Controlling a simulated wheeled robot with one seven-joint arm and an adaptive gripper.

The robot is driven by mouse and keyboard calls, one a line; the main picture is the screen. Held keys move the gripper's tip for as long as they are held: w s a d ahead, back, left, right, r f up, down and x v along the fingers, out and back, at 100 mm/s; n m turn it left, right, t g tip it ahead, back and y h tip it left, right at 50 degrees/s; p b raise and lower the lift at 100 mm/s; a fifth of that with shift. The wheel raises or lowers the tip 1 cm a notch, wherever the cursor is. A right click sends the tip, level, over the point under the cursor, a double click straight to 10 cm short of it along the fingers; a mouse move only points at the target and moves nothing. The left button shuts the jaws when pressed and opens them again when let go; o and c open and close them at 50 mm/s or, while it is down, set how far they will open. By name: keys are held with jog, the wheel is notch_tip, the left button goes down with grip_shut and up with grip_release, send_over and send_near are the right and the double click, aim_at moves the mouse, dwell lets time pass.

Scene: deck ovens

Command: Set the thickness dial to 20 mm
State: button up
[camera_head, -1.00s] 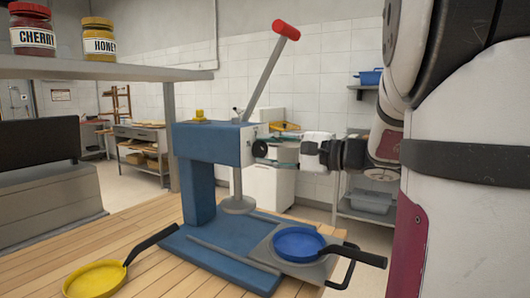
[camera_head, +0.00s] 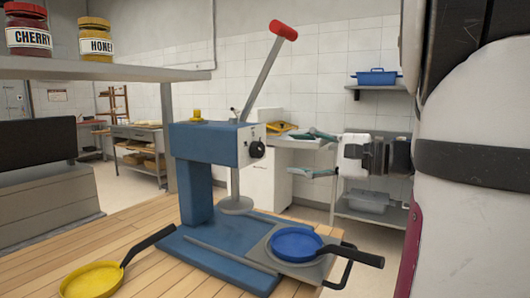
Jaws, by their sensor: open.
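The blue press (camera_head: 205,143) stands on the wooden counter. A round black dial (camera_head: 257,149) sits on the right end of its head. Pale marks show around the dial, but they are too small to read, so I cannot tell its setting. My gripper (camera_head: 291,153) is to the right of the dial, apart from it. Its two greenish fingers are spread, one above the other, pointing left toward the dial, with nothing between them.
The press has a raised lever with a red grip (camera_head: 284,30). A blue pan (camera_head: 297,242) rests on the press's plate at front right. A yellow pan (camera_head: 91,281) lies at front left. A shelf (camera_head: 120,70) holds two jars.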

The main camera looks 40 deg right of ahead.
jog(key=shift+v, duration=1.95)
jog(key=s+a+f+n+g+y, duration=0.1)
jog(key=a+f+n+g+y, duration=0.25)
jog(key=a, duration=0.75)
jog(key=s+a+f+n+g, duration=0.1)
jog(key=a+f+n+g, duration=0.4)
jog(key=a, duration=0.6)
jog(key=s+a+f+n+g+h, duration=0.2)
jog(key=s+a+f+g, duration=0.2)
jog(key=s+a+g, duration=0.15)
jog(key=s+d+f+n+g+h, duration=0.2)
jog(key=s+f+n+h, duration=0.55)
jog(key=s, duration=0.25)
notch_tip(320, 180, up, 21)
jog(key=t+p, duration=0.3)
jog(key=p, duration=1.5)
jog(key=shift+a+f+t, duration=0.15)
jog(key=shift+a+t, duration=0.1)
jog(key=shift+t, duration=0.15)
